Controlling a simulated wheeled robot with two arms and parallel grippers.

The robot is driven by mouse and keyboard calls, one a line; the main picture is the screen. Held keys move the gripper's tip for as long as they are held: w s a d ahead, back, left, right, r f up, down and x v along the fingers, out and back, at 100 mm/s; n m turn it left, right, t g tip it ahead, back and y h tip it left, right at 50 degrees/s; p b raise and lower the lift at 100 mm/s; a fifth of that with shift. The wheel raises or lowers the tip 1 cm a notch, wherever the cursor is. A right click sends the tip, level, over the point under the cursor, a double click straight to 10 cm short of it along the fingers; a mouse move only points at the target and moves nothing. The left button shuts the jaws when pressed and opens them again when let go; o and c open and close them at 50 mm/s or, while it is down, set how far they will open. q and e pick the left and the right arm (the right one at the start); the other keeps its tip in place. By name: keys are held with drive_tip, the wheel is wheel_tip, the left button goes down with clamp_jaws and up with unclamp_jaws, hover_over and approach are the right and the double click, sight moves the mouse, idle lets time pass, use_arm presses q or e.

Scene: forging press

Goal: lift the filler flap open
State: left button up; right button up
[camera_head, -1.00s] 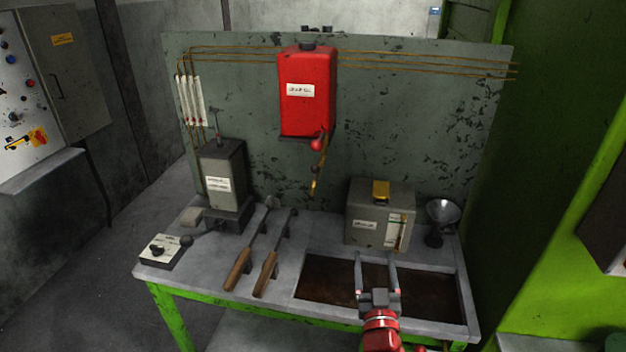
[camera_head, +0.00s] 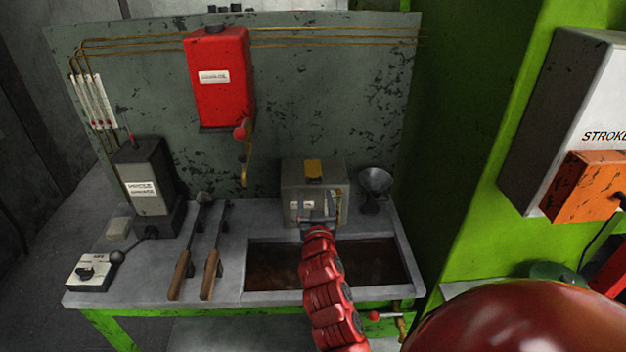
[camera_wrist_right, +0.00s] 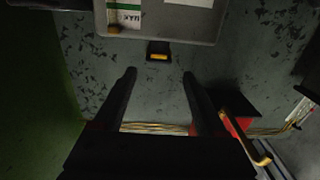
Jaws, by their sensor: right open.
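The yellow filler flap (camera_head: 314,169) lies on top of a grey box (camera_head: 292,206) at the back right of the bench, and looks closed. My right gripper (camera_head: 317,199) is open and empty, in front of the box's labelled front face in the head view. In the right wrist view the flap (camera_wrist_right: 158,54) shows just beyond and between the two fingertips (camera_wrist_right: 159,75); they look apart from it. The box (camera_wrist_right: 185,36) fills the top of that view. The gripper partly hides the box front. My left gripper is not in view.
A metal funnel (camera_head: 375,183) stands close right of the box. A red tank (camera_head: 219,80) with a hanging brass spout (camera_head: 246,165) is on the panel behind. A sunken tray (camera_head: 270,291) lies in front, and long-handled tools (camera_head: 212,262) lie left.

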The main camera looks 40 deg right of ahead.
sight(313, 183)
drive_tip(key=p+x, duration=0.1)
drive_tip(key=x, duration=0.4)
drive_tip(key=shift+w+d, duration=0.15)
drive_tip(key=shift+w, duration=0.15)
drive_tip(key=shift+w+d+p, duration=0.15)
drive_tip(key=shift+w+p, duration=0.15)
drive_tip(key=shift+w+d+f, duration=0.1)
drive_tip(key=shift+w+d, duration=0.15)
drive_tip(key=shift+w, duration=0.15)
clamp_jaws()
